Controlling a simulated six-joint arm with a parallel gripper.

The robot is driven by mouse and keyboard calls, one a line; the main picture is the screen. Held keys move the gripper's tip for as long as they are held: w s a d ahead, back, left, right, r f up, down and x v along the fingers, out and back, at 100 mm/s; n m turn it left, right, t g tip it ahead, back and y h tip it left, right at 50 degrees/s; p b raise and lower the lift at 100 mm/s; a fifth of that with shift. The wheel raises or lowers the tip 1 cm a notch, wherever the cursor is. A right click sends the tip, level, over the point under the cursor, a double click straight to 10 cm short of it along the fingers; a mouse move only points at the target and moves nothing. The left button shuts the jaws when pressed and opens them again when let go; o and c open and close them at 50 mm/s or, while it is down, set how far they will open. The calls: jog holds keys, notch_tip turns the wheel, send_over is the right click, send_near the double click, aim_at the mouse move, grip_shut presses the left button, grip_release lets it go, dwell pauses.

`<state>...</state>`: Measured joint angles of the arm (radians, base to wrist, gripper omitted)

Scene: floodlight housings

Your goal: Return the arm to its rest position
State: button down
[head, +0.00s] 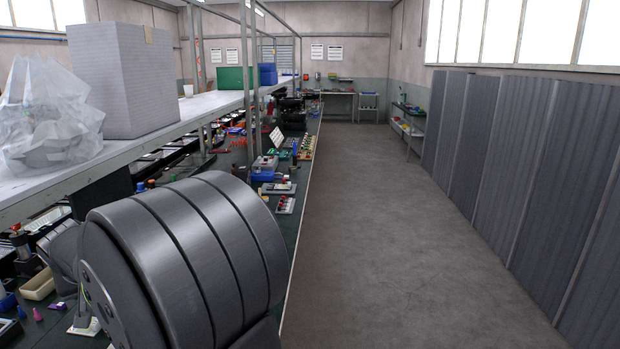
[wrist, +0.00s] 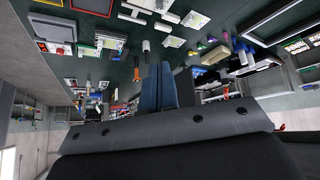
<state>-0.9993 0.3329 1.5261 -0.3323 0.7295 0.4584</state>
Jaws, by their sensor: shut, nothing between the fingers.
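My gripper (wrist: 158,66) shows in the wrist view, its two blue-grey fingers side by side and closed together. Nothing is held between them. They point out over the dark green bench top (wrist: 130,68), which appears upside down at the top of that view. The fingers look clear of the objects on the bench. In the head view my gripper cannot be made out; a large dark grey rounded body at the lower left hides part of the bench.
A white shelf (head: 190,108) on metal posts runs above the bench, carrying a grey box (head: 122,85), a crumpled clear plastic bag (head: 48,118) and green and blue bins (head: 236,78). Many small parts and trays crowd the bench. The floor aisle (head: 385,210) to the right is clear, bordered by grey panels (head: 530,165).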

jog(key=shift+g, duration=0.8)
jog(key=s, duration=0.4)
jog(key=shift+s+d+r, duration=0.2)
jog(key=shift+r, duration=0.1)
jog(key=c, duration=1.2)
grip_release()
jog(key=o, duration=0.4)
jog(key=shift+w+d+f+h, duration=0.15)
jog(key=shift+w+f+h, duration=0.05)
jog(key=shift+w+h, duration=0.1)
jog(key=o, duration=0.8)
jog(key=w+d+f+n+g+h, duration=0.1)
jog(key=w+d+f+n+h, duration=0.1)
jog(key=w+d+f+n, duration=0.2)
jog(key=w+d, duration=0.1)
jog(key=w, duration=0.2)
jog(key=shift+w+d+f+g, duration=0.15)
jog(key=shift+w+f+g, duration=0.05)
jog(key=shift+f+g, duration=0.1)
jog(key=w+d+f+n+g+h, duration=0.1)
jog(key=w+d+f+n+g, duration=0.2)
jog(key=w+d+f+n, duration=0.35)
notch_tip(320, 180, down, 8)
jog(key=d, duration=0.1)
jog(key=shift+w+d+f+m, duration=0.2)
jog(key=shift+d+m, duration=0.15)
jog(key=shift+m, duration=0.1)
